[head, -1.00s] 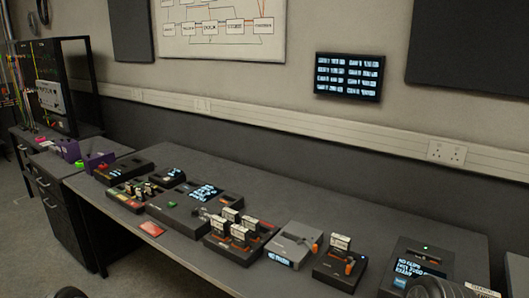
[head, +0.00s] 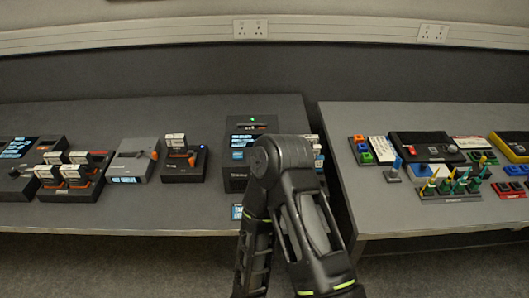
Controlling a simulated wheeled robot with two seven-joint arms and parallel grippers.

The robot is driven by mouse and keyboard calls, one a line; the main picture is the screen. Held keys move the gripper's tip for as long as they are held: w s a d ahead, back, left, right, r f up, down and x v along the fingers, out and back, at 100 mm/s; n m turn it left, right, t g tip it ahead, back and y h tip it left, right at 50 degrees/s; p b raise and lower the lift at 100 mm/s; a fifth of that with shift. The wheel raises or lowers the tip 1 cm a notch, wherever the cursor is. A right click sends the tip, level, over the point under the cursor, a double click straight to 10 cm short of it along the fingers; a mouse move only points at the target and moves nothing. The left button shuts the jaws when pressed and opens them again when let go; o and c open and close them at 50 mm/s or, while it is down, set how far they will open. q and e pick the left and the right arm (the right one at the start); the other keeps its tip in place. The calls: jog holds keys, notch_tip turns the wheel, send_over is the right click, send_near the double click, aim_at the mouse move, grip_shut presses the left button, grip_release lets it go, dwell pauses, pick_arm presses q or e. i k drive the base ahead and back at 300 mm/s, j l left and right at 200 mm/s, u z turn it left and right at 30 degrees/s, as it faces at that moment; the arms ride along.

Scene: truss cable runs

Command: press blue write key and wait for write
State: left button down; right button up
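A dark box device (head: 236,177) stands near the right end of the left table, with a green light on top and a lit blue-white screen (head: 240,139). A small blue patch (head: 238,155), which looks like the blue key, shows below the screen; its lettering is too small to read. One of my arms rises from the bottom, and its bent joint covers the device's right part. No gripper fingers show, so I cannot see either gripper or any contact with the key.
To the left stand a grey device (head: 131,160), a black device with a lever (head: 184,165) and a rack of modules (head: 72,180). A gap separates the right table (head: 385,215), which holds coloured blocks, a stand of pointed tools (head: 450,187) and a black box (head: 425,146).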

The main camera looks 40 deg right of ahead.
aim_at(236, 154)
jog(key=z, duration=1.1)
